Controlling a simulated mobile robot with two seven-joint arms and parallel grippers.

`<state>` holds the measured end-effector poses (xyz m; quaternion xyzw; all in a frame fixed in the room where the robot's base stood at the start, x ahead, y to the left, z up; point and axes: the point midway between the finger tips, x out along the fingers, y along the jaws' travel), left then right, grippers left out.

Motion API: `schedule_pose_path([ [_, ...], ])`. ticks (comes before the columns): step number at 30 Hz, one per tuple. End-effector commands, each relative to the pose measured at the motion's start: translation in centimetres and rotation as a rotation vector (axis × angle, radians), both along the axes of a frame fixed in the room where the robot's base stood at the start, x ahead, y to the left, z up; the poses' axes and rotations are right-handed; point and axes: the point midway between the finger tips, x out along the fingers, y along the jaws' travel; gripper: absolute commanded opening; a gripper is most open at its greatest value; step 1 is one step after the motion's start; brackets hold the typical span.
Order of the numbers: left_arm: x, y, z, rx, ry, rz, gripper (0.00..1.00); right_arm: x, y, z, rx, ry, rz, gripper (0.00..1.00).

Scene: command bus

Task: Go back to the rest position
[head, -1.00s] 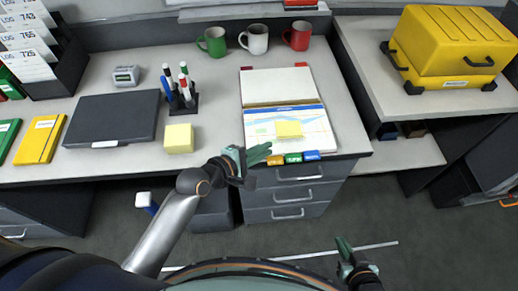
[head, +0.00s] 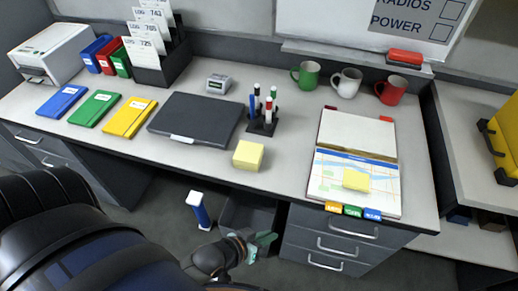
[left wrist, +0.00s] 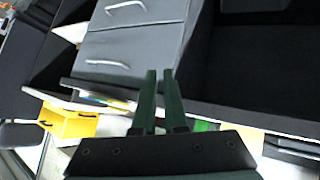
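My left gripper (head: 262,246) is low in the head view, in front of the desk's drawers and beside a dark bin. It is empty, clear of the desktop. In the left wrist view its two green fingers (left wrist: 161,95) stand parallel with a narrow gap and nothing between them. My right gripper is not in view.
The desk (head: 290,185) holds an open binder (head: 325,190), a yellow note block (head: 248,155), a dark laptop-like case (head: 195,118), a pen holder (head: 262,126) and mugs (head: 346,83). Below are a dark bin (head: 238,215), drawers (head: 330,245) and a blue-and-white upright object (head: 200,212).

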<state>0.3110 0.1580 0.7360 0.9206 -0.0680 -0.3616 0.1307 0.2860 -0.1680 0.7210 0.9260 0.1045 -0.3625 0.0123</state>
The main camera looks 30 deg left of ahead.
Motion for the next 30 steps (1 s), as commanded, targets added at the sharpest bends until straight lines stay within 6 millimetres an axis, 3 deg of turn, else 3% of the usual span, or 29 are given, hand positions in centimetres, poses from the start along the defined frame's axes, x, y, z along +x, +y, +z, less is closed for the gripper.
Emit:
schedule_pose_path([
  [3, -1.8, 0.7, -1.1, 0.159, -0.017, -0.110, 0.10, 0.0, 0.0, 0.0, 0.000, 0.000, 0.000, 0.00],
  [7, -2.5, 1.0, -1.5, 0.235, -0.031, -0.166, 0.10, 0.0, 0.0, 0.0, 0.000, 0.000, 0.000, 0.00],
  [15, -2.6, 1.0, -1.4, 0.243, -0.032, -0.173, 0.10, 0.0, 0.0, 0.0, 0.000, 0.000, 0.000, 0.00],
  [20, -2.5, 1.0, 0.0, 0.241, -0.031, -0.172, 0.10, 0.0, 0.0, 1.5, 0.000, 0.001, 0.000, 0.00],
  [25, -2.5, 1.0, -0.3, 0.240, -0.032, -0.171, 0.10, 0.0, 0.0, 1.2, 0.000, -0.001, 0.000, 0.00],
  [28, -2.4, 0.9, -0.3, 0.240, -0.031, -0.175, 0.00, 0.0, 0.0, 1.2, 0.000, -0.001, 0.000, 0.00],
  [30, -1.9, 0.6, -0.2, 0.241, -0.029, -0.189, 0.00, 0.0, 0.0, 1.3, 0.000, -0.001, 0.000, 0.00],
])
